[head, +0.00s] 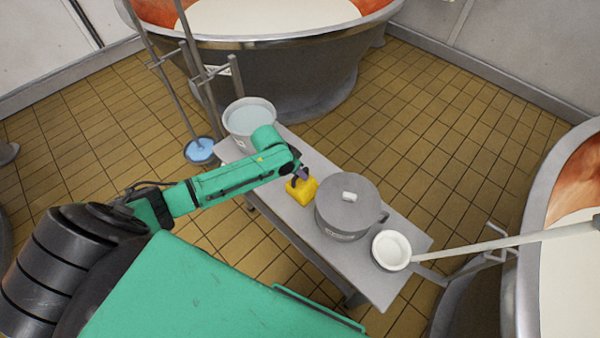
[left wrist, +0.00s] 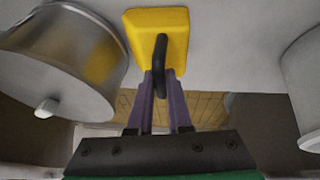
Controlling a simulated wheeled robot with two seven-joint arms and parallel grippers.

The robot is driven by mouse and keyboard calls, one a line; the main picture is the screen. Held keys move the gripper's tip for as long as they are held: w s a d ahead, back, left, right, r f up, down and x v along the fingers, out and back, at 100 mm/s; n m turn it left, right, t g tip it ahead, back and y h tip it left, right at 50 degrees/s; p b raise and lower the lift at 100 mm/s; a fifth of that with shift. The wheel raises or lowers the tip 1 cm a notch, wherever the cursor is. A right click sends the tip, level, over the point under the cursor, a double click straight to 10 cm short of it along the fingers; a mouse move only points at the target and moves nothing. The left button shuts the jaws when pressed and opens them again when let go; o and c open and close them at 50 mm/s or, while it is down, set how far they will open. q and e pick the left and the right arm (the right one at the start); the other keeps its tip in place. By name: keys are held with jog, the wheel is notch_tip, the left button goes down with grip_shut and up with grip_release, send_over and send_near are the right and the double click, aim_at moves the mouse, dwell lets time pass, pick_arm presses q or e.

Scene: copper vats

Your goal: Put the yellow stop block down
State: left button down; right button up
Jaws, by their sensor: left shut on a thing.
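The yellow stop block (head: 301,191) is at the middle of the narrow grey bench (head: 396,288), just left of the lidded pot. In the left wrist view the yellow block (left wrist: 176,24) has a black loop handle (left wrist: 161,66). My left gripper (head: 303,173) is above the block, and its purple fingers (left wrist: 161,84) are shut on the handle. The block is at or very near the bench top; I cannot tell whether it touches. My right gripper is not in view.
A grey lidded pot (head: 347,207) stands close beside the block. A bucket of pale liquid (head: 250,118) is at the bench's far left end. A white long-handled ladle (head: 392,250) is at the right end. Large vats (head: 270,75) stand behind and at right.

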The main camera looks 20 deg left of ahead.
pick_arm(q)
jog(key=c, duration=0.9)
grip_release()
jog(key=shift+o, duration=0.3)
